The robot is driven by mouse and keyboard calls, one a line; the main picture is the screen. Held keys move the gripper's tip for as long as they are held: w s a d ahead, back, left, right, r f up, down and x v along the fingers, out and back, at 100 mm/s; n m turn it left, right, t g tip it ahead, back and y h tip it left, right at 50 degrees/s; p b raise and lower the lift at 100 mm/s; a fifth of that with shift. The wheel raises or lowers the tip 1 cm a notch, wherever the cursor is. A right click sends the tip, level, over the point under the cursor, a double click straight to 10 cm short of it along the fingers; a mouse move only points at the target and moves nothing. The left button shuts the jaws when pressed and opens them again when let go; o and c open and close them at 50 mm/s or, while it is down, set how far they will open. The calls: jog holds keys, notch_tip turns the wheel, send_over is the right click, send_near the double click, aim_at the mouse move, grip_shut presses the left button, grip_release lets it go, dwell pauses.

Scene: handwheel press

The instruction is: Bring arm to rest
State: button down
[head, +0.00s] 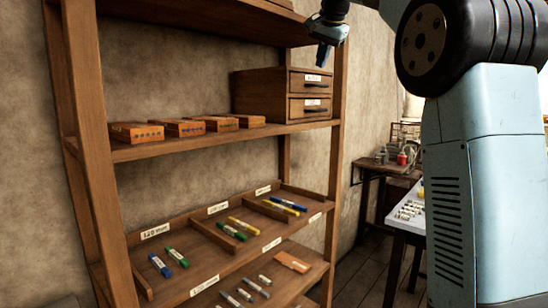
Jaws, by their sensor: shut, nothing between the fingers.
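My gripper (322,54) shows at the top of the head view, right of the middle. It points down, and its fingers are shut with nothing between them. It appears in front of the upper right part of a wooden shelf unit (337,160), above a small drawer box. My arm fills the right side of the view, with a light blue link and a dark round joint. The upper part of the arm is cut off by the frame edge.
The shelf holds a two-drawer box (262,95), several small wooden boxes (184,127), and a sloped, divided tray (200,272) with coloured cylinders. Loose grey pieces lie on the lowest shelf. A white-topped table (412,222) and a wooden bench (375,168) stand behind my arm.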

jog(key=s+d+f+n+g, duration=0.1)
jog(key=s+f+n, duration=0.3)
jog(key=s+f, duration=1.4)
jog(key=s+d+f+n, duration=0.3)
jog(key=s+f, duration=1.5)
jog(key=s, duration=0.4)
jog(key=shift+s+d+n+g+h, duration=0.3)
jog(key=shift+d+n+g+h, duration=0.1)
